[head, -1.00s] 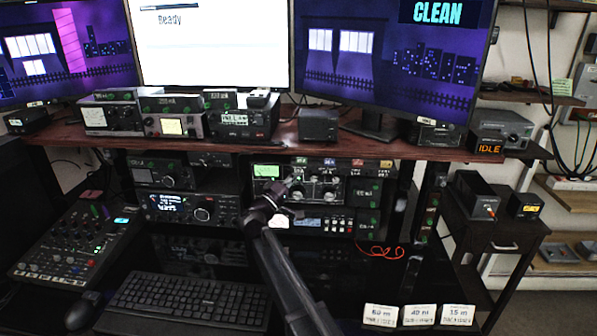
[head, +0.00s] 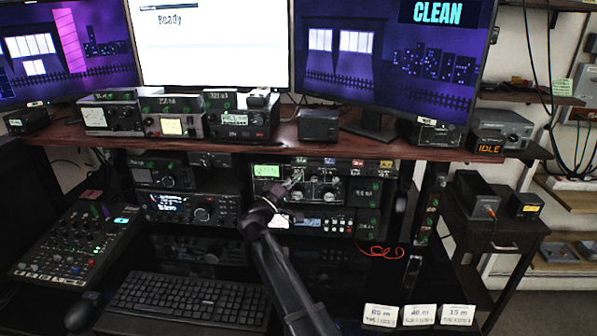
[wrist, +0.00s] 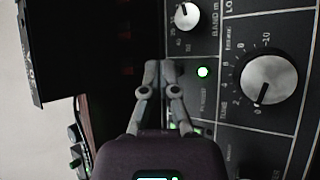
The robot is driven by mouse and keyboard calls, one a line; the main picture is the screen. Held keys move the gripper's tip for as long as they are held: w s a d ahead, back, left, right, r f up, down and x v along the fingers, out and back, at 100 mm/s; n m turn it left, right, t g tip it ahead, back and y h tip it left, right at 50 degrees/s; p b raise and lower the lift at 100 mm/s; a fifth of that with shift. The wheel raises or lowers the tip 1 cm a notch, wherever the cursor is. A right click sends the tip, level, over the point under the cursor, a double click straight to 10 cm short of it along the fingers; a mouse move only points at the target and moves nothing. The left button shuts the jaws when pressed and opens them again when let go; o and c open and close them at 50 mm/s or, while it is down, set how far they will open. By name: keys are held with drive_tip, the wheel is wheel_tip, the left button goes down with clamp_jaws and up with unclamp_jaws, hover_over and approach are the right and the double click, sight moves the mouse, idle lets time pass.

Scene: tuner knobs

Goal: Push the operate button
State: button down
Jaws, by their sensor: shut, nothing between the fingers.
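My gripper (head: 295,179) is shut and empty, in front of the tuner panel (head: 328,189) with its round knobs. In the wrist view the closed fingertips (wrist: 160,68) are at or very close to the dark panel, left of a lit green lamp (wrist: 203,72). A large silver knob (wrist: 269,80) lies to the right of the lamp, and a smaller band knob (wrist: 186,16) lies above it. I cannot read an operate label in any view; the fingers cover part of the panel. Whether the fingertips touch it cannot be told.
More radio units (head: 187,207) stand left of the tuner on the desk. A wooden shelf (head: 290,141) with instruments runs above it. A keyboard (head: 187,302) lies in front, and a red cable (head: 380,252) lies to the right. Three white cards (head: 419,315) stand at the front right.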

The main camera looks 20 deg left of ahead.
drive_tip(key=shift+s, duration=0.15)
drive_tip(key=s, duration=0.2)
drive_tip(key=s+d, duration=0.1)
drive_tip(key=s, duration=0.2)
drive_tip(key=shift+s+d, duration=0.2)
drive_tip(key=shift+s, duration=0.1)
drive_tip(key=shift+s, duration=0.1)
idle(0.5)
